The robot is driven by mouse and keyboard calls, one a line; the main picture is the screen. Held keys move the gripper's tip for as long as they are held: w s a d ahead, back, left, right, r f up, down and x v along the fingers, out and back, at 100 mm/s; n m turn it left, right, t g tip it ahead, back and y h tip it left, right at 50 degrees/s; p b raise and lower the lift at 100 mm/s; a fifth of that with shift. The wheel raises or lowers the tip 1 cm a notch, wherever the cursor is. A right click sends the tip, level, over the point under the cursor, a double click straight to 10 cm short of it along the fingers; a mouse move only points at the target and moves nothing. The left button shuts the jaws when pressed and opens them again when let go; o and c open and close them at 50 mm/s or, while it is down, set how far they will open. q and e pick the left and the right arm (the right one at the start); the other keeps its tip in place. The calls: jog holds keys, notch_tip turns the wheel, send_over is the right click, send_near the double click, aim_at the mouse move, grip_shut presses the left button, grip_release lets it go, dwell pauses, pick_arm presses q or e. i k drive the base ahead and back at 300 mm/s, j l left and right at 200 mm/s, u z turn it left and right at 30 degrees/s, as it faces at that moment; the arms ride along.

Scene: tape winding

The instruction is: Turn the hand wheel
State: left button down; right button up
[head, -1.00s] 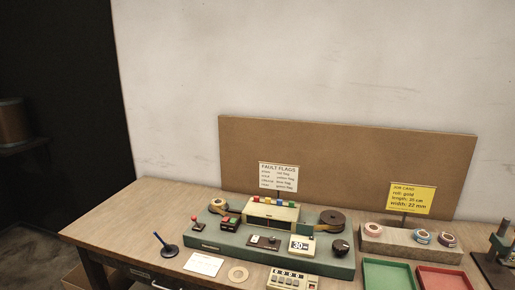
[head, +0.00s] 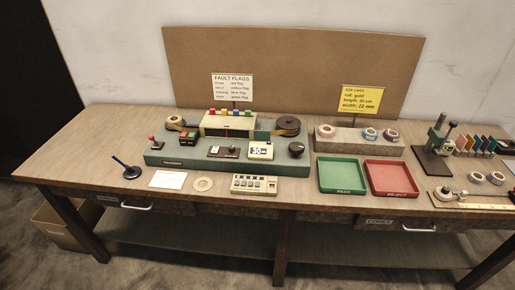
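A green tape winding machine (head: 225,158) stands on the wooden bench. A dark round knob (head: 296,148) sits at the right end of its base and looks like the hand wheel, though I cannot be sure at this size. A dark brown reel (head: 287,126) stands behind it, and a tape roll (head: 176,122) is at the machine's left end. A cream housing (head: 228,125) with coloured flags on top is between them. A display (head: 260,151) reads 30. Neither of my grippers is in view.
In front lie a white card (head: 168,180), a cardboard ring (head: 203,184) and a counter box (head: 254,184). A green tray (head: 342,172) and red tray (head: 391,176) lie to the right. A blue pen stand (head: 128,170) is left. The bench's left end (head: 85,158) is clear.

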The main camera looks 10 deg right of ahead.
aim_at(297, 148)
jog(key=i+l, duration=0.1)
jog(key=l, duration=0.6)
jog(key=i+l, duration=0.1)
jog(key=l, duration=0.6)
jog(key=i+l, duration=0.1)
jog(key=l, duration=0.6)
jog(key=u, duration=0.05)
